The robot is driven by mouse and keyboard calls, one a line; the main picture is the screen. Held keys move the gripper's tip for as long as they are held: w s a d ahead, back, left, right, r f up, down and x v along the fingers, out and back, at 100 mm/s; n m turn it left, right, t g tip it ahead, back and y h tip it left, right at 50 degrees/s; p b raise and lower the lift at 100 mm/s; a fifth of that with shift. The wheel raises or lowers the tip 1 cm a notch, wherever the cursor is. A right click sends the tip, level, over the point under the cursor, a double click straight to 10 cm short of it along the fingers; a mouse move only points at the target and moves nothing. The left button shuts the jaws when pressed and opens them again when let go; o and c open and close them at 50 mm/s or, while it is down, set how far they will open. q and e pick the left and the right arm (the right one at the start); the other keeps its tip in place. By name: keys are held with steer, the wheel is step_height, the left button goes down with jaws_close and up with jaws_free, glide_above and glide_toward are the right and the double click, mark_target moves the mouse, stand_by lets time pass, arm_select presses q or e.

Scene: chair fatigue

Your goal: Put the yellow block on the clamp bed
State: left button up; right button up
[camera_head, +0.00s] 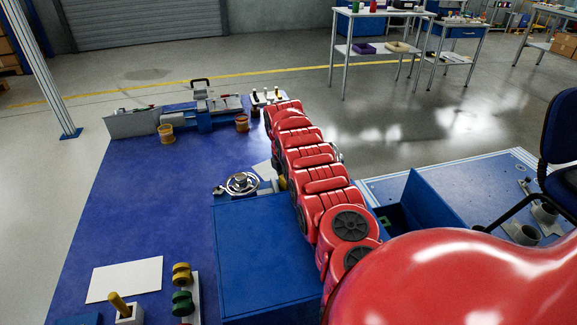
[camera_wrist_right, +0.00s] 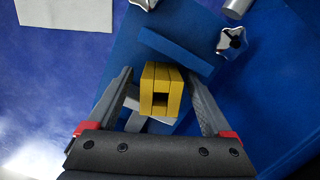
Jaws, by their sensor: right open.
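In the right wrist view a yellow block (camera_wrist_right: 161,78), with a dark square recess, sits between the fingers of my right gripper (camera_wrist_right: 160,76). The gripper is open, with a visible gap on each side of the block. Below the block is a blue fixture (camera_wrist_right: 125,58) with a raised blue bar (camera_wrist_right: 175,50), which may be the clamp bed; I cannot tell whether the block touches it. In the head view my red right arm reaches over the bench and hides its gripper. My left gripper is out of view.
Star knobs (camera_wrist_right: 231,41) stand beside the block. In the head view a handwheel (camera_head: 242,183) is left of my arm, near a blue box (camera_head: 262,250). Coloured spools (camera_head: 182,274) and a white sheet (camera_head: 125,280) lie front left. The blue bench top (camera_head: 150,200) is clear at left.

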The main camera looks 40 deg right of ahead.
mark_target(283, 179)
step_height(283, 179, up, 16)
steer(key=a+p, duration=0.2)
steer(key=p, duration=0.1)
steer(key=shift+r, duration=0.25)
